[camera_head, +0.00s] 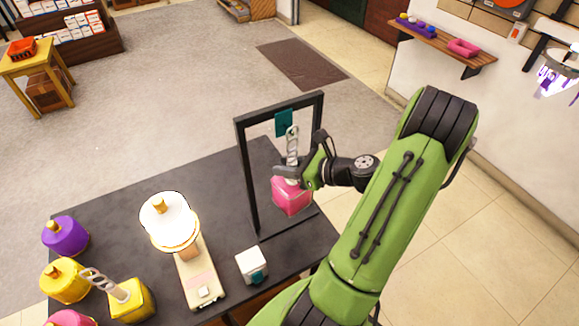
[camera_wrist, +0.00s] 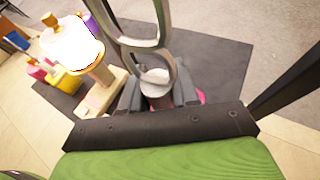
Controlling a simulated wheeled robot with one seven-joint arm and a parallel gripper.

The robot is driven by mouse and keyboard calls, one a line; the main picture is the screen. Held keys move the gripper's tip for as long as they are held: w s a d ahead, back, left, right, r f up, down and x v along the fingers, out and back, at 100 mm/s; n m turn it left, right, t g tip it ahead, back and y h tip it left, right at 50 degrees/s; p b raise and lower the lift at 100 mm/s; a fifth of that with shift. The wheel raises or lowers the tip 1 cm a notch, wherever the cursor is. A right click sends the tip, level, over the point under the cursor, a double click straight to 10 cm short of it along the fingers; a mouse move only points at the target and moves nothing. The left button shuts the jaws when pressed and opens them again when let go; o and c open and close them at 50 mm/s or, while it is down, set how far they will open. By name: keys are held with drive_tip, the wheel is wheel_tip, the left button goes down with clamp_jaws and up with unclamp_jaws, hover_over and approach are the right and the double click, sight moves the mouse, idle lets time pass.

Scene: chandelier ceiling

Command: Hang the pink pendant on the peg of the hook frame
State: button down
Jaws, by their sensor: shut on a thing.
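The pink pendant (camera_head: 292,196) has a pink block body with a silver twisted loop (camera_head: 292,141) on top. My gripper (camera_head: 291,177) is shut on the pendant's neck, above the block. The pendant hangs upright inside the dark hook frame (camera_head: 247,185). A teal block (camera_head: 284,122) is fixed under the frame's top bar, and the loop's top is just below or in front of it. I cannot tell whether the loop is on the peg; the peg is hidden. In the wrist view the loop (camera_wrist: 165,72) rises from between my fingers (camera_wrist: 158,95).
A lit lamp (camera_head: 170,222) stands on the dark table (camera_head: 120,205), left of the frame. A white and teal block (camera_head: 252,266) sits near the front. Purple (camera_head: 66,236) and yellow (camera_head: 64,282) pendants stand at the left edge. The table's back middle is clear.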

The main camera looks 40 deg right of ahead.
drive_tip(key=shift+w, duration=0.25)
drive_tip(key=shift+w+r, duration=0.1)
drive_tip(key=shift+w+d+p, duration=0.3)
drive_tip(key=shift+w+p, duration=0.35)
drive_tip(key=shift+f, duration=0.75)
idle(0.5)
